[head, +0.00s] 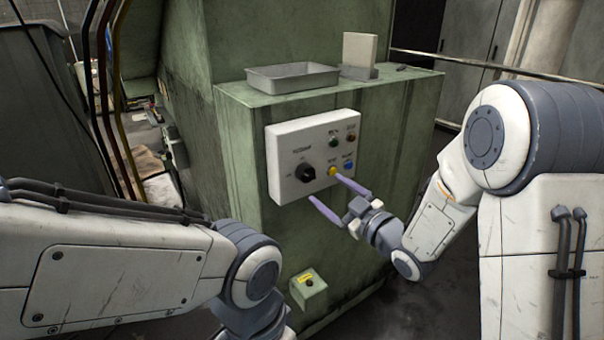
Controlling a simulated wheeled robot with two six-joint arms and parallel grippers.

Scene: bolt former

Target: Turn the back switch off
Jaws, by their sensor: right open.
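A white control panel (313,150) is fixed to the front of the green machine. It carries a black rotary switch (305,172) at its lower left, a yellow button (333,171), a blue button (348,163), a green button (334,142) and a dark red button (351,138). I cannot tell from its markings which position the rotary switch is in. My right gripper (330,194) is open and empty, in front of the panel's lower right. One fingertip shows just below the yellow button; contact cannot be told. My left arm enters at lower left; its gripper is out of the frame.
The green machine (235,150) has a ledge with a grey metal tray (292,79) and an upright pale block (359,50). Cables and hoses hang at the left. Dark floor lies at right.

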